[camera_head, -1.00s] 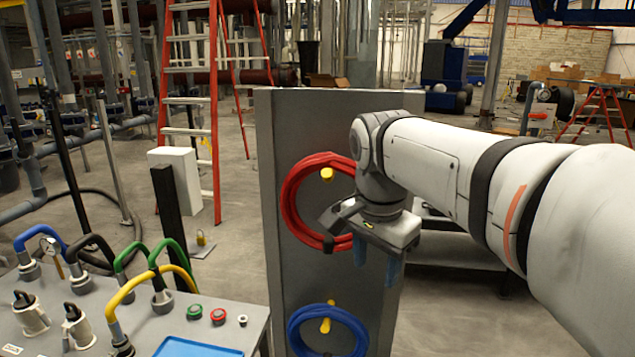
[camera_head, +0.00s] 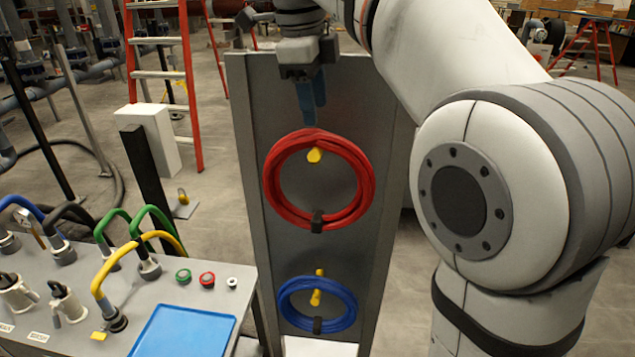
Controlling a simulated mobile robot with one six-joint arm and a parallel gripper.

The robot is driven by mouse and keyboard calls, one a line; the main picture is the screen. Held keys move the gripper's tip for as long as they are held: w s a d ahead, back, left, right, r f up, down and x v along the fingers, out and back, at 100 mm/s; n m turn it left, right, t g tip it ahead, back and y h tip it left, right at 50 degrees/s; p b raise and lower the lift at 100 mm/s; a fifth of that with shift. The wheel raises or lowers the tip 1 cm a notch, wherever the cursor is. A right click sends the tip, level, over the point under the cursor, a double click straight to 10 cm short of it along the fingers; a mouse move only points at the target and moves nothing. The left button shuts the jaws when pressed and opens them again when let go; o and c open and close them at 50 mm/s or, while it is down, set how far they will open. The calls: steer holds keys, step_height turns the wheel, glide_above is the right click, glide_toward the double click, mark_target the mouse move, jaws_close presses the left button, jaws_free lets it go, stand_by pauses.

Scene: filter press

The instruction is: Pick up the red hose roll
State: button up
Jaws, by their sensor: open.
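The red hose roll (camera_head: 359,165) hangs upright as a ring on the grey panel (camera_head: 250,200), looped over a yellow peg (camera_head: 315,155). A black clip or strap (camera_head: 317,221) sits at its lowest part. My gripper (camera_head: 312,108) points down just above the top of the red roll, with its blue fingers in front of the panel. The jaws are open with nothing seen between them. The fingers overlap each other in this view, and I cannot tell whether the tips touch the roll.
A blue hose roll (camera_head: 349,300) hangs lower on the same panel. The table (camera_head: 130,290) at left carries a blue tray (camera_head: 186,330), buttons and arched coloured hoses. A white box (camera_head: 150,135) and a red ladder (camera_head: 187,80) stand behind.

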mark_target(318, 133)
steer(key=shift+w+d+f+p, duration=0.1)
steer(key=shift+w+f+p, duration=0.05)
steer(key=shift+f, duration=1.05)
steer(key=shift+w+d+f+p, duration=0.1)
steer(key=shift+f+p, duration=0.05)
steer(key=shift+f, duration=1.05)
steer(key=shift+c, duration=0.2)
jaws_close()
